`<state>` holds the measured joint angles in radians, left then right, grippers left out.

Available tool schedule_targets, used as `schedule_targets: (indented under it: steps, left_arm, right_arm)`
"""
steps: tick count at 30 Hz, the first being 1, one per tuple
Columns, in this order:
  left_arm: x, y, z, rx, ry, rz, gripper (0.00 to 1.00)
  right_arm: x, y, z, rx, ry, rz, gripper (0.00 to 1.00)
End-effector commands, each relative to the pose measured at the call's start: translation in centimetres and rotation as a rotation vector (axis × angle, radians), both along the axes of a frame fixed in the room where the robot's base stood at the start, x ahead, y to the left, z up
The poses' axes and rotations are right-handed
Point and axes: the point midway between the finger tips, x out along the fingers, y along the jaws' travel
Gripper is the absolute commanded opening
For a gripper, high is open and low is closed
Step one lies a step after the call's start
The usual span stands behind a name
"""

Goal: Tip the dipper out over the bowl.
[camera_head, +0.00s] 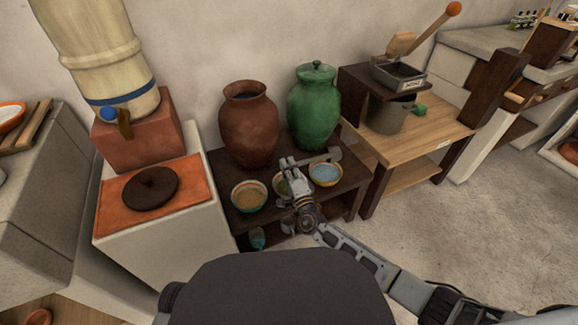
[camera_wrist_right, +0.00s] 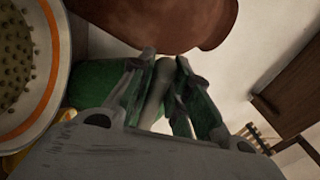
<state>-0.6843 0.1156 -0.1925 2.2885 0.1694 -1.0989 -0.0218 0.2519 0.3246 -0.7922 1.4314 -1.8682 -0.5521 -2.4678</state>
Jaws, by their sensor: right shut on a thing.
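My right gripper (camera_head: 290,166) is above the low dark table, shut on the grey dipper (camera_head: 318,158). The dipper's handle reaches right from the fingers towards its head near the green jar; whether anything is in it cannot be told. In the right wrist view a pale grey handle (camera_wrist_right: 157,92) sits between the fingers. Three bowls stand below: a left bowl with tan contents (camera_head: 249,196), a middle one partly hidden by my gripper, and a right bowl with blue contents (camera_head: 326,174). An orange-rimmed bowl with speckled contents (camera_wrist_right: 52,70) fills the wrist view's left edge. My left gripper is out of view.
A brown jar (camera_head: 248,125) and a lidded green jar (camera_head: 314,105) stand behind the bowls. A wooden stand (camera_head: 410,135) is at the right. A stove-like block with a dark lid (camera_head: 150,188) is at the left. The floor at the right is clear.

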Motion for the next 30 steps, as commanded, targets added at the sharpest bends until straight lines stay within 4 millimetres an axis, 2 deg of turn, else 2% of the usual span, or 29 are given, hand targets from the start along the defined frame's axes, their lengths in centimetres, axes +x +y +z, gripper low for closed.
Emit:
schedule_targets:
  steps: [14,30]
  left_arm:
    - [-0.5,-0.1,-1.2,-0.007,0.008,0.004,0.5]
    - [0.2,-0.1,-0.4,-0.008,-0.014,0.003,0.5]
  right_arm:
    - [-0.1,0.3,-0.8,-0.045,-0.013,0.0,0.0]
    - [-0.1,0.3,-0.8,-0.045,-0.013,0.0,0.0]
